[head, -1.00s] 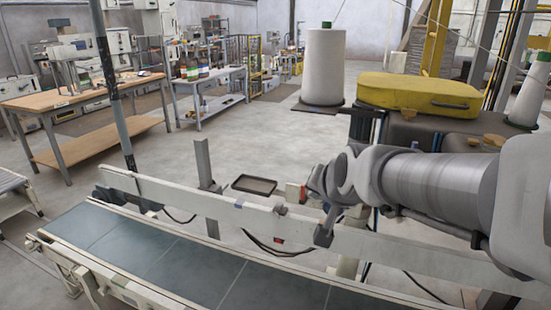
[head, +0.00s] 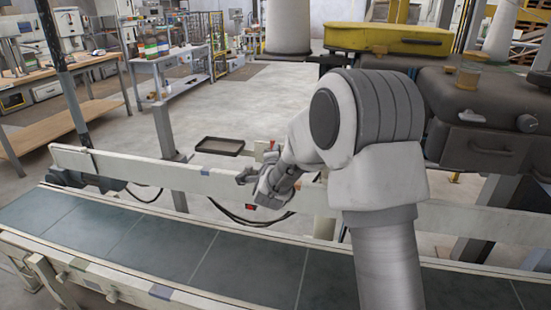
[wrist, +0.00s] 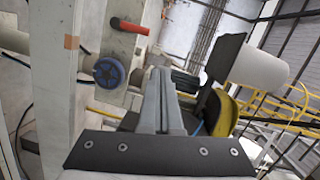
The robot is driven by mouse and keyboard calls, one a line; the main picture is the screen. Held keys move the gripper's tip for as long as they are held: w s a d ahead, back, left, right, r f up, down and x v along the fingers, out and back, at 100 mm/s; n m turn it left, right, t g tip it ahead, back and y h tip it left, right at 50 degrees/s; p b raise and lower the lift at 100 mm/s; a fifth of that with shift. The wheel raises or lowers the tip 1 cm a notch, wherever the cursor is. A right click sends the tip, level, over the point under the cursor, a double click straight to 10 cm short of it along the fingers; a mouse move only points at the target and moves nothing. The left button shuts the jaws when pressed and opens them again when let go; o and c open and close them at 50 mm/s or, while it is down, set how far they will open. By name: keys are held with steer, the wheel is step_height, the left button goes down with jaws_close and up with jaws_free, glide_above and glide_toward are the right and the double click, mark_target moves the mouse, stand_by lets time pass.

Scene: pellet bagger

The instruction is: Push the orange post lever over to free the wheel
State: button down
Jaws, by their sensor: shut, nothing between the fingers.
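The orange-red post lever (wrist: 129,26) shows at the upper left of the wrist view, on a pale post (wrist: 117,45). It lies roughly crosswise in that picture. The blue wheel (wrist: 109,72) sits just below it in the picture. My gripper (wrist: 161,72) is shut and empty, its fingers just right of the wheel in the picture. I cannot tell whether it touches anything. In the head view my gripper (head: 246,179) is over the pale rail. I cannot make out the lever or wheel surely there.
A belt conveyor (head: 180,250) runs across the front, with the pale rail (head: 150,175) behind it. A yellow case (head: 388,40) rests on dark equipment at the right. Open floor lies behind the rail.

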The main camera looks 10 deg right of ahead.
step_height(320, 180, down, 8)
steer(key=w+d+m+h+b, duration=0.1)
steer(key=d+m+h+b, duration=0.1)
steer(key=m+h, duration=0.1)
steer(key=shift+w+r+m+t, duration=0.25)
steer(key=shift+w+m+t, duration=0.1)
steer(key=shift+m+t, duration=0.05)
steer(key=w+b, duration=0.2)
steer(key=w, duration=0.9)
steer(key=shift+w, duration=0.3)
steer(key=shift+d, duration=0.1)
